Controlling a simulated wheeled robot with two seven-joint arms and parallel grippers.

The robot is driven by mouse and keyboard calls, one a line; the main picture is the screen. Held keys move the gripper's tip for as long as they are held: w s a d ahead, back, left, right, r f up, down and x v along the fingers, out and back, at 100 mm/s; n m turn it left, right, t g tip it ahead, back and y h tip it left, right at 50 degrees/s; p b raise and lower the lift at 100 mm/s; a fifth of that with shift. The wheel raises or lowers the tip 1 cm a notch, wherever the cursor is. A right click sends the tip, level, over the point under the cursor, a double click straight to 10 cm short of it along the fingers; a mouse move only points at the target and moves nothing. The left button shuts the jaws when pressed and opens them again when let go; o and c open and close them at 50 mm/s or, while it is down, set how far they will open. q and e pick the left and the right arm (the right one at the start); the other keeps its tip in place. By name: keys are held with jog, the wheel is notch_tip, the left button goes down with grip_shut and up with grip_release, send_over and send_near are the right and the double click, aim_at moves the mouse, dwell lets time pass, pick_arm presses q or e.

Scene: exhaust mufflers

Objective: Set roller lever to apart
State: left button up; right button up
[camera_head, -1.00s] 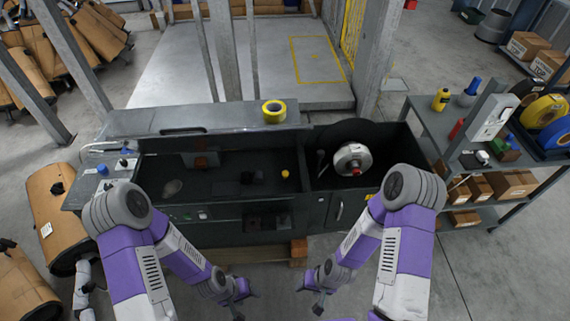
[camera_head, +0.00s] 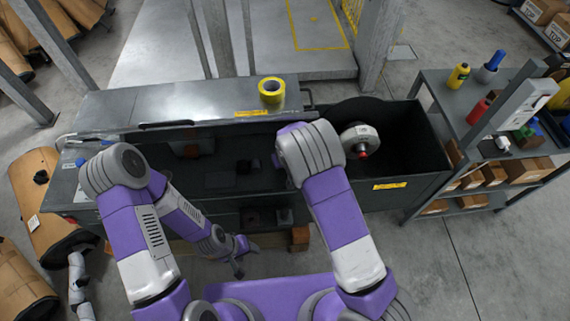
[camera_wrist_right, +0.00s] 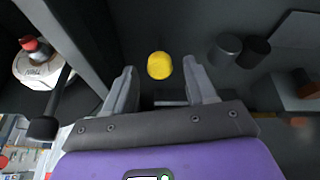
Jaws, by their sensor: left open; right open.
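In the right wrist view a yellow knob (camera_wrist_right: 159,65) shows just past and between the fingertips of my right gripper (camera_wrist_right: 159,76). The gripper is open, and contact with the knob cannot be told. A dark rod with a black end (camera_wrist_right: 43,128) shows at the left, beside the white reel (camera_wrist_right: 36,68). I cannot tell which of these is the roller lever, or its setting. In the head view my right arm hides the right gripper and the yellow knob. My left gripper (camera_head: 241,258) is open and empty in front of the machine (camera_head: 330,203).
Yellow tape (camera_head: 271,91) lies on the machine's top ledge. The white reel sits in the open right bay, also seen in the head view (camera_head: 360,139). Dark cylinders (camera_wrist_right: 226,48) stand right of the knob. A shelf cart (camera_head: 450,80) with bottles stands at the right.

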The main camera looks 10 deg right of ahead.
jog(key=b+x, duration=0.1)
jog(key=x, duration=0.5)
jog(key=shift+s+b, duration=0.1)
jog(key=shift+b, duration=0.25)
jog(key=shift+c, duration=0.5)
grip_shut()
